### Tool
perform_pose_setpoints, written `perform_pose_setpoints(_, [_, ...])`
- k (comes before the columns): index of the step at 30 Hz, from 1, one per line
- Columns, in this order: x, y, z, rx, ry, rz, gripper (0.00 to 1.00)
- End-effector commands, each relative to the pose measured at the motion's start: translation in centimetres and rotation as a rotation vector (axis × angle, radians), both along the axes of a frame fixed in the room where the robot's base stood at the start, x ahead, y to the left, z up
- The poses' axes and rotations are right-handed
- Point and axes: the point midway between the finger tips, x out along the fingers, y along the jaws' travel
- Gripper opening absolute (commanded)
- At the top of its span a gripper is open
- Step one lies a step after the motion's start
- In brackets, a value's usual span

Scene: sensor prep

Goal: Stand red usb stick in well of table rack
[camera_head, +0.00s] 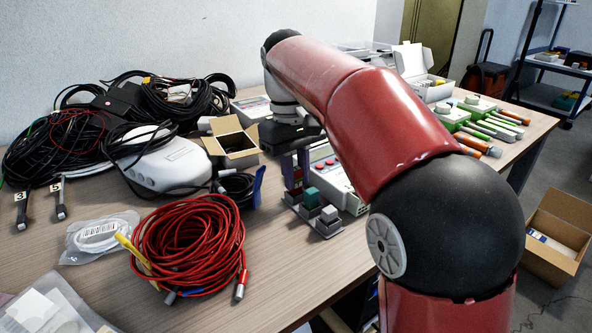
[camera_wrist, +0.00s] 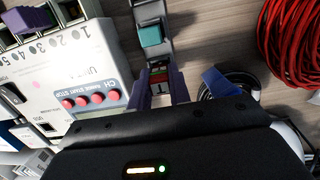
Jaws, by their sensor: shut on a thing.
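My gripper (camera_wrist: 162,92) has purple fingers, pointing down in the head view (camera_head: 297,168). It is shut on the red usb stick (camera_wrist: 160,77), which shows between the fingertips in the wrist view. The grey table rack (camera_head: 327,231) stands on the table below the fingers. It holds a teal block (camera_head: 310,197) and a light grey block (camera_head: 329,213); the teal one also shows in the wrist view (camera_wrist: 151,34). The stick is over or at the rack's end beyond the teal block. I cannot tell whether its lower end is inside a well.
A white instrument with red buttons (camera_wrist: 75,75) stands close beside the rack. A coiled red cable (camera_head: 187,245) lies left of it. An open cardboard box (camera_head: 232,142), a blue-handled item (camera_head: 258,186) and black cables are near.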

Motion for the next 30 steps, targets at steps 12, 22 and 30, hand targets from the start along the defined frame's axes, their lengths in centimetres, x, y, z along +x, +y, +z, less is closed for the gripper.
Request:
perform_pose_setpoints(12, [0.0, -0.01, -0.26, 0.001, -0.001, 0.0, 0.0])
perform_pose_setpoints(22, [0.01, -0.01, -0.32, 0.001, -0.001, 0.0, 0.0])
perform_pose_setpoints(30, [-0.01, -0.01, -0.61, 0.0, 0.0, 0.0, 0.0])
